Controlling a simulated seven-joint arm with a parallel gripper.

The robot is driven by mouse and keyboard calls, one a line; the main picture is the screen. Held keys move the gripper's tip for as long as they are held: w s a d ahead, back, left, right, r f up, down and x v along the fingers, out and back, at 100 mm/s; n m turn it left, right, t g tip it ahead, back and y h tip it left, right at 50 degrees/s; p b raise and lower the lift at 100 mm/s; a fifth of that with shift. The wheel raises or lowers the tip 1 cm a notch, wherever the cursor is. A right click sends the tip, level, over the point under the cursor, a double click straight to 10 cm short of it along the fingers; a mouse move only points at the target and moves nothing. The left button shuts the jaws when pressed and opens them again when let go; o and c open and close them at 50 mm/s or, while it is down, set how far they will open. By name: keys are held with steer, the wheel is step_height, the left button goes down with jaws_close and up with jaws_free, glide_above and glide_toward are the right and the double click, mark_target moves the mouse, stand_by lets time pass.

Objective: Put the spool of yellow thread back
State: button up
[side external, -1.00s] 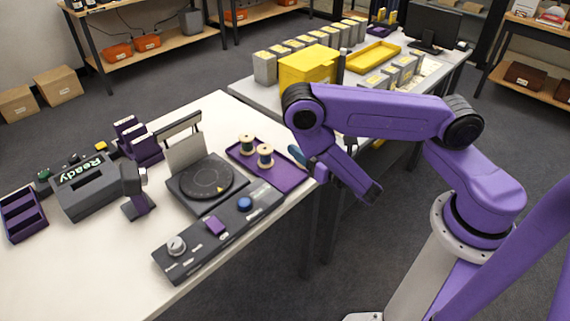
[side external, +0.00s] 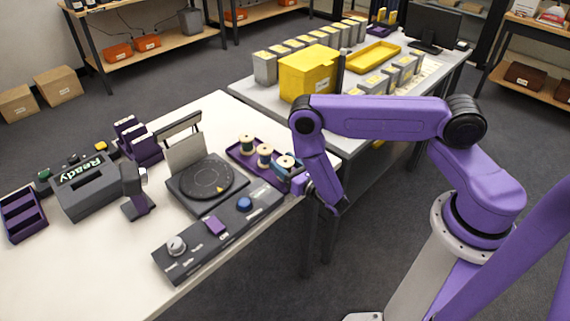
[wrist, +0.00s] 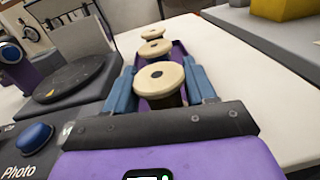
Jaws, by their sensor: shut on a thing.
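A spool with cream ends (side external: 285,162) is between the blue fingers of my gripper (side external: 288,181) at the near right end of the purple tray (side external: 240,153). In the wrist view my gripper (wrist: 172,90) is shut on this spool (wrist: 160,78), one finger on each side. The spool looks upright; its thread is mostly hidden and looks dark, so I cannot tell its colour. Two other spools, a middle one (side external: 265,155) and a far one (side external: 247,146), stand in line in the tray. I cannot tell whether the held spool touches the tray floor.
Left of the tray is a black turntable (side external: 207,181) with an upright pale panel (side external: 187,150). A control panel (side external: 217,229) with a blue button lies along the near table edge. The white tabletop (side external: 90,270) is clear at front left. A grey bench with a yellow box (side external: 306,74) stands behind.

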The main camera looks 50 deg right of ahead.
steer(key=shift+f, duration=0.15)
steer(key=o, duration=1.1)
steer(key=s+a, duration=0.1)
steer(key=s, duration=1)
steer(key=s+d+r+m+g+h, duration=0.2)
steer(key=s+r+m+g+h, duration=0.1)
steer(key=r+m+g+h, duration=0.4)
steer(key=s+d+r+m+g+h, duration=0.2)
steer(key=r+m+h, duration=0.4)
steer(key=r+m, duration=0.25)
steer(key=s+a+r+m+g+y, duration=0.2)
steer(key=s+g+y, duration=0.1)
steer(key=s+y, duration=0.2)
steer(key=s+a+r+m+g+y, duration=0.2)
steer(key=s+r+g+y, duration=0.1)
steer(key=s+y, duration=0.1)
steer(key=s+a+r+m+g+y, duration=0.2)
steer(key=s+r+y, duration=0.1)
steer(key=s+y, duration=0.2)
steer(key=shift+s+r+g+y, duration=0.1)
steer(key=shift+s+g+y, duration=0.25)
steer(key=shift+s, duration=0.35)
